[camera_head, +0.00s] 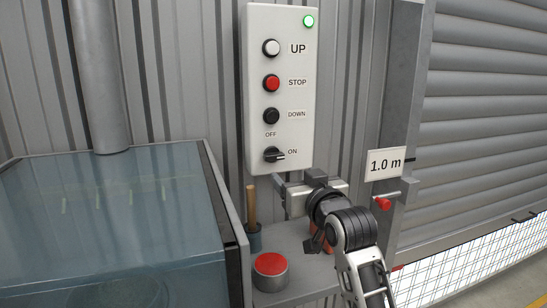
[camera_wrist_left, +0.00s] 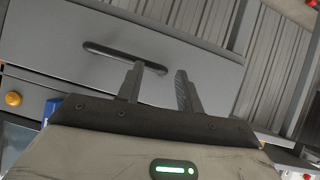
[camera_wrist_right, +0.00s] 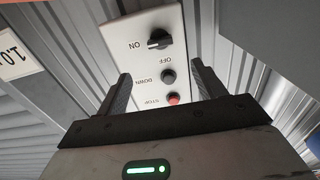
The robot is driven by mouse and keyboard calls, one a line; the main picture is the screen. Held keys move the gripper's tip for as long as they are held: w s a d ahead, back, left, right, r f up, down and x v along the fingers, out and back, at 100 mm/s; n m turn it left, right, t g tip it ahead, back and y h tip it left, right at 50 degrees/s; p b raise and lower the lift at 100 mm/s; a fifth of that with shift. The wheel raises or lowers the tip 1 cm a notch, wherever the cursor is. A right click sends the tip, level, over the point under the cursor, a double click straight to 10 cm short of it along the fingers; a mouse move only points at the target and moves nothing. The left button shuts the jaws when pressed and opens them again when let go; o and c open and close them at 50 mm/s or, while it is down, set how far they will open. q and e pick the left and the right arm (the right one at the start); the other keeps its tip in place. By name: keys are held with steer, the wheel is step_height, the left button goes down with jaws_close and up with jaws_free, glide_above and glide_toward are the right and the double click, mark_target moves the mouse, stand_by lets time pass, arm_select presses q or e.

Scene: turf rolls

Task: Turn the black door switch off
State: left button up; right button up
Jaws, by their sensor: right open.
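The black door switch (camera_head: 273,154) is a rotary knob at the bottom of a white control panel (camera_head: 259,95). Its pointer is turned toward the ON label, with OFF printed above it. It also shows in the right wrist view (camera_wrist_right: 158,39), where the panel appears upside down. My right gripper (camera_head: 284,197) is open and empty just below the panel, apart from the knob. In the right wrist view its fingers (camera_wrist_right: 162,80) stand apart, with the knob beyond their tips. My left gripper (camera_wrist_left: 158,78) is open and empty, seen only in the left wrist view.
The panel also has white UP (camera_head: 271,48), red STOP (camera_head: 271,82) and black DOWN (camera_head: 271,115) buttons and a lit green lamp (camera_head: 308,21). A red-topped round object (camera_head: 270,265) and a wooden handle (camera_head: 251,205) stand below. A glass-like tank (camera_head: 110,220) is left.

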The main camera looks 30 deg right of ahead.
mark_target(275, 158)
steer(key=x, duration=1.3)
steer(key=shift+a, duration=0.1)
steer(key=shift+p, duration=0.3)
steer(key=c, duration=1)
